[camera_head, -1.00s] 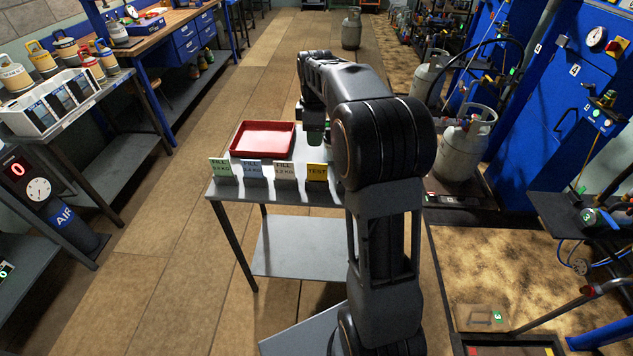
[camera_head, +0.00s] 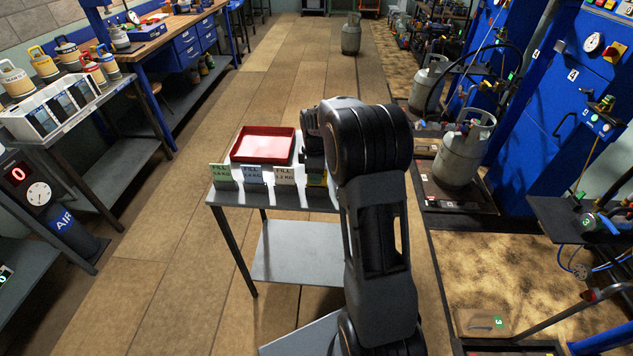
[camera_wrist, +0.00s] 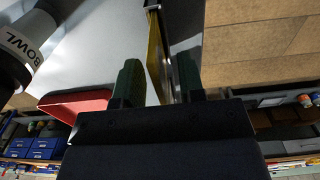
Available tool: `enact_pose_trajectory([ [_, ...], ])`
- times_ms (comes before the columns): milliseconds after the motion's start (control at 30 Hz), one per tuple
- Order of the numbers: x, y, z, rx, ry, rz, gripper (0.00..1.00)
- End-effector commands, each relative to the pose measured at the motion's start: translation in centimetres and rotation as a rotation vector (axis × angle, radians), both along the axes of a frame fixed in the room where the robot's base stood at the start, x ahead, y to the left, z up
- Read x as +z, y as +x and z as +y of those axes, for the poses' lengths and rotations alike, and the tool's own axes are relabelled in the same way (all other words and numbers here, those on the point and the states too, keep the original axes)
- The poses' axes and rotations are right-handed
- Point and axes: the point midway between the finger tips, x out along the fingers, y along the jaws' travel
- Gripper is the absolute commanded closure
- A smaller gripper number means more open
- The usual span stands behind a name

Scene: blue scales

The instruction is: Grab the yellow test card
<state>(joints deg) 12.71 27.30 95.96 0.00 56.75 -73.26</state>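The yellow test card (camera_head: 317,193) stands at the right end of the card row on the small grey table (camera_head: 225,196). In the head view my gripper (camera_head: 316,176) and arm hide most of it. In the wrist view the card (camera_wrist: 155,45) shows nearly edge-on, as a thin yellow strip. My gripper's two dark green fingers (camera_wrist: 160,78) are apart, with the card's lower part between them. A gap shows beside the card, so the gripper looks open around it. Whether either finger touches it is unclear.
Green (camera_head: 222,172), pale blue (camera_head: 252,174) and white (camera_head: 284,175) FILL cards stand to the left. A red tray (camera_head: 263,131) lies behind them. A dark cylinder with a white BOWL band (camera_wrist: 20,45) is left in the wrist view. Gas cylinders (camera_head: 463,148) stand at right.

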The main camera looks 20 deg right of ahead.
Motion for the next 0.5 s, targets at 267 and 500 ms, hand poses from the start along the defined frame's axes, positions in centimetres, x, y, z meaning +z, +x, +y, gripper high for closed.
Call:
enact_pose_trajectory([
  [267, -1.25, -0.03, 0.03, 0.000, 0.000, 0.000, 0.64],
  [500, -1.22, -0.02, 0.02, 0.000, 0.000, 0.000, 0.74],
])
